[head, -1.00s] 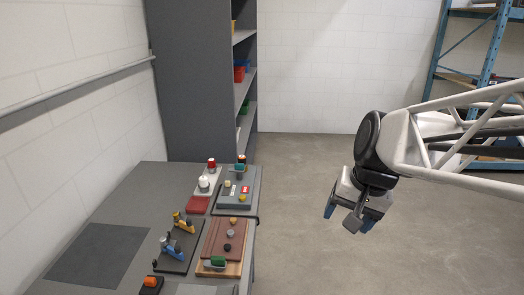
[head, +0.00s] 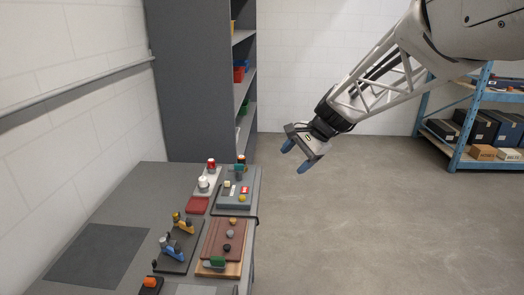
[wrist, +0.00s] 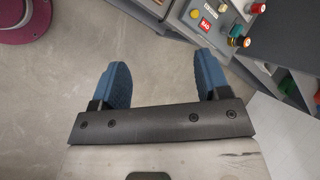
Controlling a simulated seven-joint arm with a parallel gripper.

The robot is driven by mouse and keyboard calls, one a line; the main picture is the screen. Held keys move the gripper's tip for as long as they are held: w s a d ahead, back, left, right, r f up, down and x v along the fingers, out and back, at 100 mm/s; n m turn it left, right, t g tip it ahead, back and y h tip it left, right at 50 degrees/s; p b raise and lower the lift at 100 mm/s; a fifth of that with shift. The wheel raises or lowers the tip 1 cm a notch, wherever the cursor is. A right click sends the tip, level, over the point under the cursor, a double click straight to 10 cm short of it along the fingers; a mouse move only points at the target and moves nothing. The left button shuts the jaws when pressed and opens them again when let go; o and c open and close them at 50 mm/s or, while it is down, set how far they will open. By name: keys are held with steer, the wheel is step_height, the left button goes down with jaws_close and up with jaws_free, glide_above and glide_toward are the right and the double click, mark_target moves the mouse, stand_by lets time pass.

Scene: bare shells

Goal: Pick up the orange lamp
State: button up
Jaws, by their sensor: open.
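A small lamp-like piece with an orange top (head: 241,158) stands at the back right of the bench, by a grey control box. It is small, so I cannot be sure it is the orange lamp. Another orange piece (head: 151,282) sits on a dark base at the bench's front edge of view. My gripper (head: 297,156) is open and empty, in the air right of the bench and well apart from both. In the wrist view, my gripper's blue fingers (wrist: 163,65) are spread over bare floor, with coloured knobs beyond at top right.
The grey bench (head: 140,195) also holds a red lamp (head: 211,163), a white knob (head: 204,182), the grey control box (head: 236,203) and a brown board (head: 222,240). A tall grey shelf (head: 190,80) stands behind.

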steer(key=w+a+f+m+y, duration=0.2)
steer(key=w+a+f, duration=0.3)
steer(key=w, duration=0.7)
steer(key=w+a+f+m+t+y, duration=0.1)
steer(key=w+a+f+m, duration=0.4)
steer(key=w, duration=0.8)
steer(key=w+a+f+m+y, duration=0.4)
steer(key=w+f, duration=0.6)
steer(key=w, duration=0.3)
steer(key=shift+a+f+t, duration=0.3)
steer(key=shift+a, duration=0.4)
steer(key=shift+a, duration=0.1)
steer(key=shift+x, duration=1.2)
steer(key=shift+a+f, duration=0.1)
steer(key=shift+x, duration=2.45)
steer(key=shift+s, duration=0.2)
steer(key=shift+c, duration=0.4)
